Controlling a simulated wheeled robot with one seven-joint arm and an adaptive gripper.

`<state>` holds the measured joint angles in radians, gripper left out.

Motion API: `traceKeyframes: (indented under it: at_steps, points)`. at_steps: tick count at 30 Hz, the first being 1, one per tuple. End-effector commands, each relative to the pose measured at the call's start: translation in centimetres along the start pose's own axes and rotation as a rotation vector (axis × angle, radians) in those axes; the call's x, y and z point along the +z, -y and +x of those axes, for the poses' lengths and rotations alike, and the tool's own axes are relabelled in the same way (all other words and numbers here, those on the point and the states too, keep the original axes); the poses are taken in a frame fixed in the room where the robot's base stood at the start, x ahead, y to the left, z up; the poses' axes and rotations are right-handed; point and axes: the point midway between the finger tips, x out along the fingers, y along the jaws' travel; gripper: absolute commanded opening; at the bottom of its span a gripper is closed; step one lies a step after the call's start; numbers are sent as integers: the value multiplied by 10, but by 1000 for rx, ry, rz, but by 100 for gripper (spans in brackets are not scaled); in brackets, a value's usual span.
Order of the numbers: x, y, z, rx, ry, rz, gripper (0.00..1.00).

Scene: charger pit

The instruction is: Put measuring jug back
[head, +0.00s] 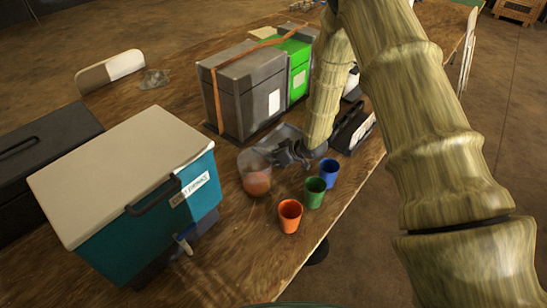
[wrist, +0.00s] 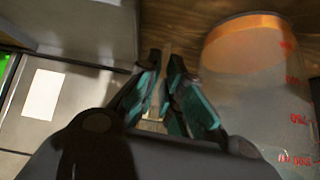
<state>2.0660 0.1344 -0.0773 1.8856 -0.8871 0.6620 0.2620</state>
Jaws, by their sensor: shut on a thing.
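The clear measuring jug (head: 257,172) is upright in the head view, with orange contents in its lower part. It stands on or just above the wooden table, and I cannot tell which. My gripper (head: 284,154) is at its right side. In the wrist view the jug (wrist: 262,95), with red markings, fills the right side. My gripper's fingers (wrist: 163,98) are beside the jug's body and shut on a narrow pale part between them, apparently the handle, which is mostly hidden.
Orange (head: 290,215), green (head: 315,192) and blue (head: 329,173) cups stand in front, near the table edge. A teal cooler (head: 190,205) stands left. A strapped grey box (head: 245,90) and green box (head: 299,72) stand behind. A black holder (head: 352,130) is at right.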

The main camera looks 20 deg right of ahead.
Motion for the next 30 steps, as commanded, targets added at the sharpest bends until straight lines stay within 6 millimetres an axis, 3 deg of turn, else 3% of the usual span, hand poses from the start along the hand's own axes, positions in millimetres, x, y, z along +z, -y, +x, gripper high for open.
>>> traceKeyframes:
  at_steps: [11, 12, 15, 24, 30]
  points:
    - [2, 0, 2, 0, -1, 0, 0]
    - [2, 0, 2, 0, 0, 0, 15]
    - [2, 0, 2, 0, 0, 0, 30]
    - [1, 0, 1, 0, -1, 0, 30]
    - [0, -1, -10, 1, -1, 1, 30]
